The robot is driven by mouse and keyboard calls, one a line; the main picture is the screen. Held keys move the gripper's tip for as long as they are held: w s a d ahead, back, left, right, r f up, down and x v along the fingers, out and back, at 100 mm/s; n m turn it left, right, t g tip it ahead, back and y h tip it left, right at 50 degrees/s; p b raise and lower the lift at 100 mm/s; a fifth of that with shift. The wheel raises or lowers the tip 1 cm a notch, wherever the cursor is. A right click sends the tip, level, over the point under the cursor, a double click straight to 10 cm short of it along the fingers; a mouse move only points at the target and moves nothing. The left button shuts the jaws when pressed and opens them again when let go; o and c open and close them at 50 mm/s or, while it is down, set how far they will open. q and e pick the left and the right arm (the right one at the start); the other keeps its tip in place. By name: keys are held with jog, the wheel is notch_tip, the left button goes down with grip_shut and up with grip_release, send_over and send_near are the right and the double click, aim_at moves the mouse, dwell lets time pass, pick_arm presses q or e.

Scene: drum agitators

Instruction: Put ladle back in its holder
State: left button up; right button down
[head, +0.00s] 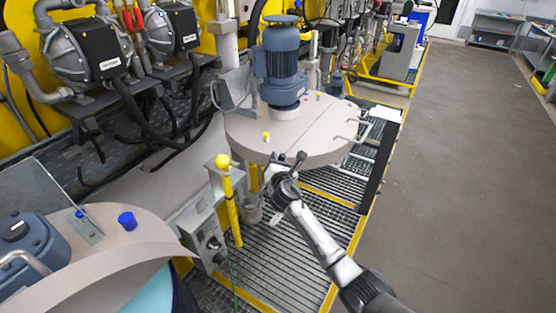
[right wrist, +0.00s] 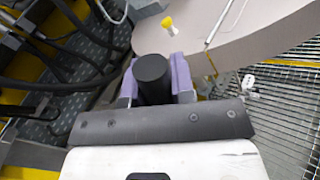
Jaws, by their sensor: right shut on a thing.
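My right gripper (head: 276,180) reaches in over the grated platform beside the near edge of the round drum lid. It is shut on a dark round handle (right wrist: 153,78), which I take to be the ladle's; the handle stands between the purple finger pads in the right wrist view. In the head view the dark handle end (head: 299,158) sticks up past the gripper. The ladle's bowl is not clearly visible. A grey cup-like container (head: 251,209), possibly the holder, hangs beside the yellow post just left of the gripper. My left gripper is not in view.
The beige drum lid (head: 325,130) carries a blue motor (head: 282,75). A yellow post (head: 231,205) and a grey control box (head: 205,235) stand left of my gripper. A second drum (head: 110,245) is at lower left. The right-hand floor (head: 470,150) is clear.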

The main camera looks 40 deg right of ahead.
jog(key=shift+f+b, duration=0.75)
jog(key=shift+f, duration=0.25)
jog(key=c, duration=0.9)
grip_release()
jog(key=shift+f, duration=0.1)
jog(key=p+v, duration=0.1)
jog(key=v, duration=1.2)
jog(key=shift+s+a, duration=0.25)
jog(key=shift+s, duration=0.1)
